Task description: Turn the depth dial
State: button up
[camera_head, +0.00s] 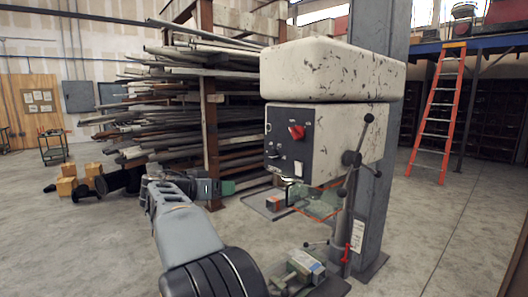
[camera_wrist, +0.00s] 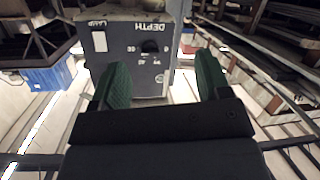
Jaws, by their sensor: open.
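The depth dial (camera_wrist: 150,46) is a small dark round knob on a grey panel marked DEPTH, with numbers around it. It appears upside down in the wrist view, near the top centre. In the head view the dial (camera_head: 272,152) is small and low on the left of the drill press's dark front panel (camera_head: 284,146). My gripper (camera_wrist: 163,77) is open, with its green fingers apart and nothing between them. The dial lies beyond the fingertips, in the gap between them, and is not touched. In the head view my gripper (camera_head: 228,187) is left of the drill press.
The drill press (camera_head: 335,70) has a red knob (camera_head: 296,131) above the dial and a handle lever (camera_head: 368,118) on its right. In the wrist view a white lamp plate (camera_wrist: 99,41) is left of the dial. A pipe rack (camera_head: 180,100) stands behind. A vise (camera_head: 303,266) is below.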

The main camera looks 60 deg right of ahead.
aim_at(267, 156)
jog(key=s+d+r+m+g+p, duration=0.1)
jog(key=d+r+p, duration=0.1)
jog(key=d, duration=0.3)
jog(key=s+d+r+m+g+h+p, duration=0.1)
jog(key=d+r+m, duration=0.1)
jog(key=d, duration=0.3)
jog(key=s+d+r+m+g+h+p, duration=0.1)
jog(key=s+d+r+p, duration=0.1)
jog(key=d, duration=0.4)
jog(key=shift+s+p, duration=0.1)
jog(key=shift+p, duration=0.25)
jog(key=shift+s+d+f, duration=0.1)
jog(key=shift+s+d, duration=0.1)
jog(key=shift+d, duration=0.45)
jog(key=shift+c, duration=0.3)
